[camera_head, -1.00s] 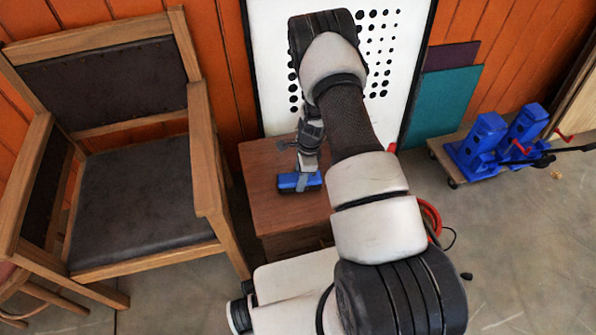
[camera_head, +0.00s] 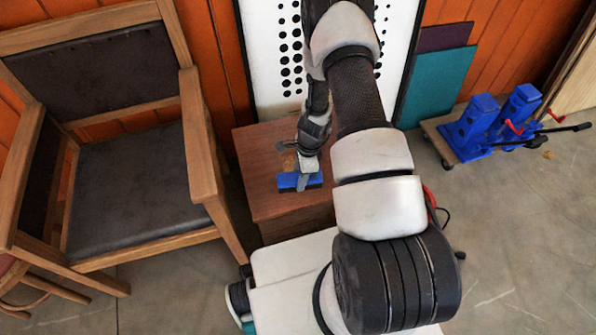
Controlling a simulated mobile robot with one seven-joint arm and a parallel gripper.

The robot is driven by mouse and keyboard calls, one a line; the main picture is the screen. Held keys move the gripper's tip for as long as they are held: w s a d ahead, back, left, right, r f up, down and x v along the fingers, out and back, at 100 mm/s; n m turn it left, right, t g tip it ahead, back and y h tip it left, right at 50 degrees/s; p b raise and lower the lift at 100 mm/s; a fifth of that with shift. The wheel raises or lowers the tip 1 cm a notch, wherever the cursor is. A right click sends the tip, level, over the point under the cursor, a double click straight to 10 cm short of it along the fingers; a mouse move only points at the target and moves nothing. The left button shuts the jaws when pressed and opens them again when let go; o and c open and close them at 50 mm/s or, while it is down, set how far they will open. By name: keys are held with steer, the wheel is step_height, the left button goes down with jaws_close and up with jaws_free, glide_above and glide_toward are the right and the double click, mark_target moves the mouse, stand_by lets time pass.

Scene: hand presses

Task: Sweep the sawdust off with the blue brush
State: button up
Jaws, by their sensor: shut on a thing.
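The blue brush (camera_head: 287,182) is on or just above the top of a brown wooden box-like table (camera_head: 265,205), near its middle. My gripper (camera_head: 308,172) reaches down from above and is shut on the brush, its grey finger crossing the blue body. A small tan patch (camera_head: 289,163), perhaps sawdust, shows on the tabletop just behind the brush. My arm hides the right part of the tabletop. I cannot tell whether the bristles touch the wood.
A wooden armchair (camera_head: 130,190) with dark padding stands close on the left. A white perforated board (camera_head: 265,45) leans behind the table. Teal (camera_head: 440,85) and purple panels lean at the right. Blue hand presses (camera_head: 490,120) sit on a low dolly; open floor lies right.

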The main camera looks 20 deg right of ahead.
steer(key=shift+s, duration=1.1)
steer(key=shift+d+f+b, duration=0.1)
steer(key=shift+d+b, duration=0.3)
steer(key=shift+d, duration=0.55)
steer(key=shift+w, duration=1.95)
steer(key=shift+w+f+b, duration=0.1)
steer(key=shift+w+b, duration=1.05)
steer(key=shift+w, duration=1.45)
steer(key=shift+w+r, duration=0.15)
steer(key=shift+w, duration=1.4)
steer(key=shift+w+r, duration=0.1)
steer(key=shift+w, duration=1.45)
step_height(320, 180, up, 6)
steer(key=p, duration=0.3)
steer(key=shift+r, duration=0.15)
